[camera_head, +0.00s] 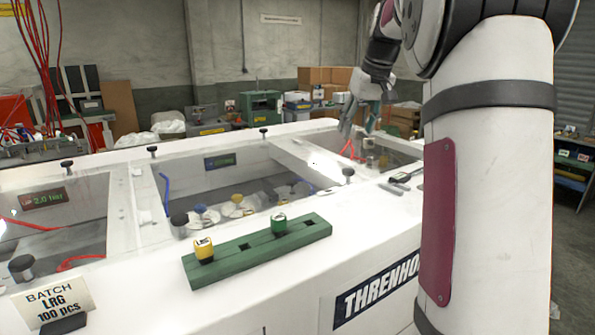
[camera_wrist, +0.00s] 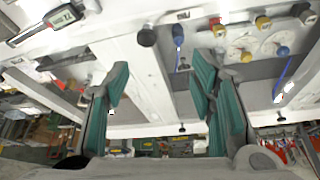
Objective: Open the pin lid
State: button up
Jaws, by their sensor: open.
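The white machine top holds several clear lids with black knobs; none is readably marked as the pin lid. The middle lid (camera_head: 225,180) and right lid (camera_head: 385,155) lie flat in their frames. My gripper (camera_head: 358,122) hangs over the far right part of the machine, open and empty, with teal fingers. In the wrist view my gripper (camera_wrist: 163,78) has its fingers spread wide on both sides of a white frame bar. A black knob (camera_wrist: 146,36) shows beyond the fingertips, apart from them. A black knob (camera_head: 348,173) also stands on the machine near the right lid.
A batch card (camera_head: 56,304) reads LRG, 100 pcs. A small dark device (camera_head: 405,176) lies right of the knob. Gauges (camera_wrist: 274,44) and a blue cord show under the clear panel.

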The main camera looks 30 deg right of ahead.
aim_at(349, 170)
jog(key=x, duration=0.5)
jog(key=d+p+x, duration=0.1)
jog(key=x, duration=0.4)
jog(key=d+x, duration=0.1)
jog(key=x, duration=0.4)
jog(key=shift+w+d+p, duration=0.15)
jog(key=shift+d+p, duration=0.15)
jog(key=shift+p, duration=0.1)
grip_shut()
